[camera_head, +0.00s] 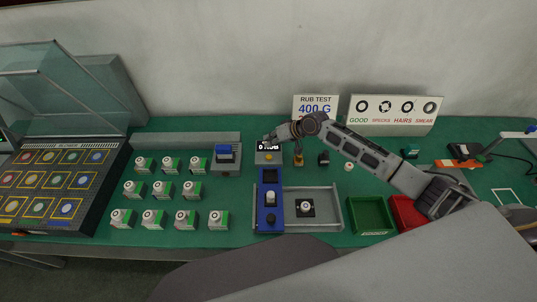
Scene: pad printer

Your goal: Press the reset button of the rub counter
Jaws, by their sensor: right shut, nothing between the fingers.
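The rub counter (262,157) is a small grey box near the back of the green table, with a dark display that seems to read 0 RUB. A yellow button (269,157) shows on its front part. My right gripper (268,141) reaches in from the right and is at the top of the counter, just behind the button in the picture. It is shut and empty. Whether it touches the counter cannot be told. My left gripper is not in view.
A blue fixture (262,222) and a grey tray (338,190) stand in front of the counter. A green bin (352,228) and a red bin (399,207) are at right. Several white-green boxes (170,164) stand at left. A RUB TEST sign (316,101) stands behind.

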